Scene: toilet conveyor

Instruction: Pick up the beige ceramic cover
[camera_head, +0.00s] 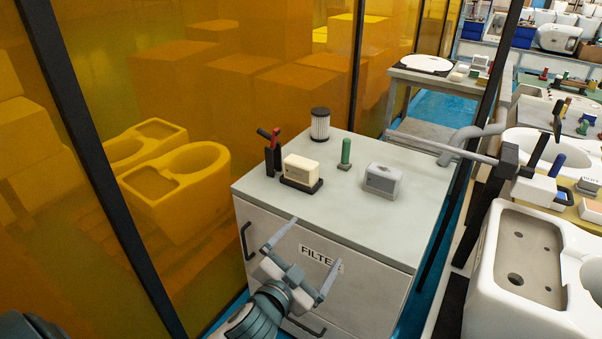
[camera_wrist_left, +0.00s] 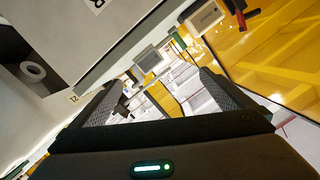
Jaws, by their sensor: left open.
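The beige ceramic cover (camera_head: 301,169) is a cream, rounded block. It sits on a black base on the left part of the grey cabinet top (camera_head: 330,214). A cream block that looks like it shows at the top of the left wrist view (camera_wrist_left: 205,18). My left gripper (camera_head: 316,243) is open and empty in front of the cabinet's filter-labelled face, nearer to me than the cover and apart from it. Its two fingers are spread wide in the left wrist view (camera_wrist_left: 160,88). My right gripper is not in view.
On the cabinet stand a red-and-black handled tool (camera_head: 272,152), a black-topped white filter (camera_head: 320,124), a green post (camera_head: 345,153) and a grey-white block (camera_head: 382,179). A dark frame post and white toilet ceramics (camera_head: 525,255) are at right. An orange panel is at left. The cabinet's front top is clear.

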